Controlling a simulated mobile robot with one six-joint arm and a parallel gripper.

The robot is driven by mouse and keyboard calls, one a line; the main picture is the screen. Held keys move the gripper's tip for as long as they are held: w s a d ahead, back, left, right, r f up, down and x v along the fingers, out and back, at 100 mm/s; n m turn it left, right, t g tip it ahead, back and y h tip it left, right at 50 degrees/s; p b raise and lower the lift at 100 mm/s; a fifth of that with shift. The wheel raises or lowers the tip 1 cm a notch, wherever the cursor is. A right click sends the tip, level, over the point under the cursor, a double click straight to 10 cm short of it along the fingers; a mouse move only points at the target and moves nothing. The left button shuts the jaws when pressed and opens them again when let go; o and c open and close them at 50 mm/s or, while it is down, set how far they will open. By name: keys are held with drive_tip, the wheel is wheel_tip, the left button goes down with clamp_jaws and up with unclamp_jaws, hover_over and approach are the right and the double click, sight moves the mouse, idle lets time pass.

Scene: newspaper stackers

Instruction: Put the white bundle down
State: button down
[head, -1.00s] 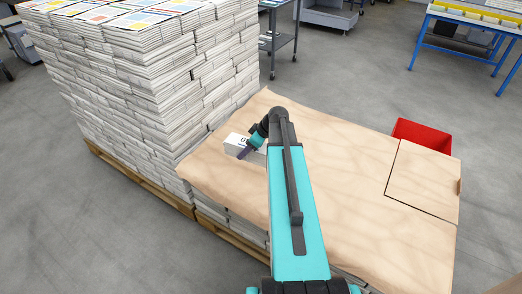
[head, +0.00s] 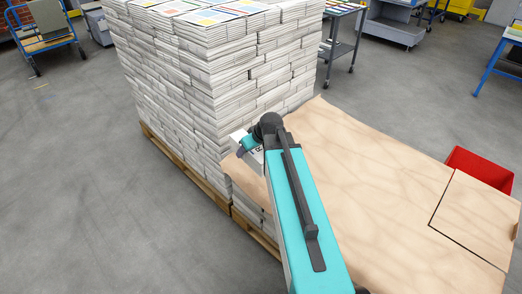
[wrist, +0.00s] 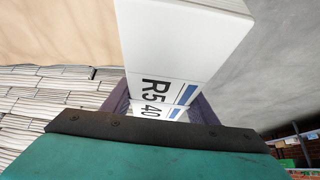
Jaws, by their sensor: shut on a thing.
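The white bundle (wrist: 178,45) fills the upper middle of the wrist view, marked with black print and blue bars. My gripper (wrist: 162,108) is shut on it, with a purple finger on each side. In the head view the bundle (head: 238,134) shows as a small white end left of my arm's tip, in front of the tall newspaper stack. My gripper (head: 247,146) is partly hidden there by my arm. Whether the bundle touches anything below it cannot be told.
A tall newspaper stack (head: 215,80) stands on a wooden pallet (head: 185,170) at the left. A low stack covered with brown paper (head: 370,165) lies right of it, mostly clear, with a cardboard sheet (head: 475,215) on it. A red bin (head: 480,166) stands behind.

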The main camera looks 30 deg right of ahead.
drive_tip(key=a+r+m, duration=0.1)
drive_tip(key=a+r, duration=0.1)
drive_tip(key=a, duration=0.6)
drive_tip(key=w+a+r+m+h, duration=0.1)
drive_tip(key=a+r, duration=0.2)
drive_tip(key=a, duration=0.6)
drive_tip(key=shift+w+a+r, duration=0.15)
drive_tip(key=shift+w+r, duration=0.1)
drive_tip(key=shift+w, duration=0.05)
drive_tip(key=shift+s, duration=0.2)
